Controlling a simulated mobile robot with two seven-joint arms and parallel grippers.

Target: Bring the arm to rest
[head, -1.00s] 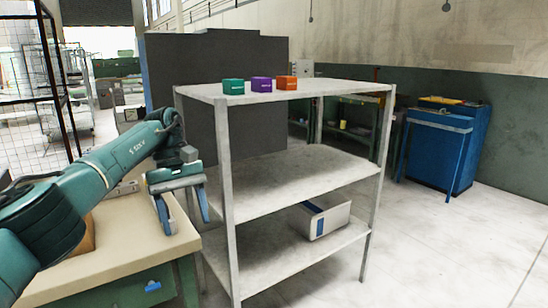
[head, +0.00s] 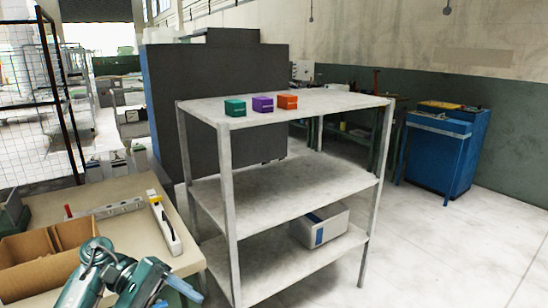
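My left arm comes in at the bottom left, low in front of the workbench. My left gripper (head: 178,292) is at the bottom edge of the head view, cut off by the frame, so its fingertips and anything between them are hidden. It is to the left of the shelf unit and apart from it, as far as I can see. My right arm and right gripper are out of view.
A grey shelf unit (head: 340,104) carries green (head: 235,108), purple (head: 262,104) and orange (head: 287,102) boxes on top, and a white bin (head: 322,226) lower down. The workbench (head: 165,187) holds a cardboard box (head: 28,272). A blue cabinet (head: 440,155) stands right; floor there is clear.

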